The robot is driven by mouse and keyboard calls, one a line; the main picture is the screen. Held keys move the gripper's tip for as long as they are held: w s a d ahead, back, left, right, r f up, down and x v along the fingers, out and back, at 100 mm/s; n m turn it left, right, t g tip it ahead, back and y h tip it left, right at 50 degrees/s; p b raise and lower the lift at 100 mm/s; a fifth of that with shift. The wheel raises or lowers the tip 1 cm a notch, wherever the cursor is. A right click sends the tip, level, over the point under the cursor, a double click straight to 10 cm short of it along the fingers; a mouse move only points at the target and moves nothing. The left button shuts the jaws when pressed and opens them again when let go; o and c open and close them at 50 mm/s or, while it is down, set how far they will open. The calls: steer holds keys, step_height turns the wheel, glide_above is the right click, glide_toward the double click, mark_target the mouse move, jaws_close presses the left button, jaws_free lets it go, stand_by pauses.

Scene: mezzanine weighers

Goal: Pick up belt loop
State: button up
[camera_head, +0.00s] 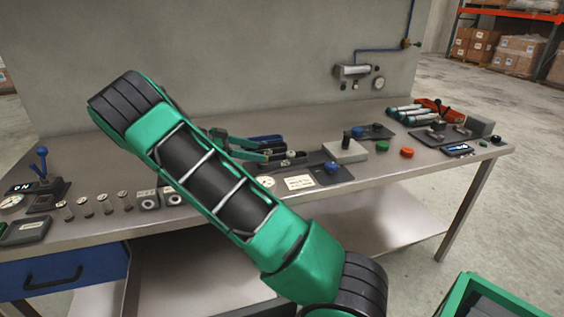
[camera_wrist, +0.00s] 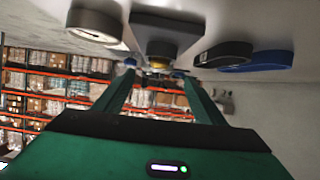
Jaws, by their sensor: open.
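My gripper (camera_wrist: 154,70) is open, with a gap between its fingertips and nothing seen held. In the head view my gripper (camera_head: 288,150) is low over the middle of the bench, partly hidden behind my arm. Two flat, rounded loop-like pieces lie side by side in the wrist view, a black one (camera_wrist: 222,54) and a blue one (camera_wrist: 258,57), to the right of the fingertips. I cannot tell which is the belt loop. In the head view a blue piece (camera_head: 265,138) shows just behind my fingers.
A wall stands behind.

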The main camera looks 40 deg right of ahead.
glide_toward(286, 158)
steer(key=shift+x, duration=3.85)
steer(key=shift+s+a, duration=0.1)
steer(key=shift+s, duration=0.05)
steer(key=c, duration=1.2)
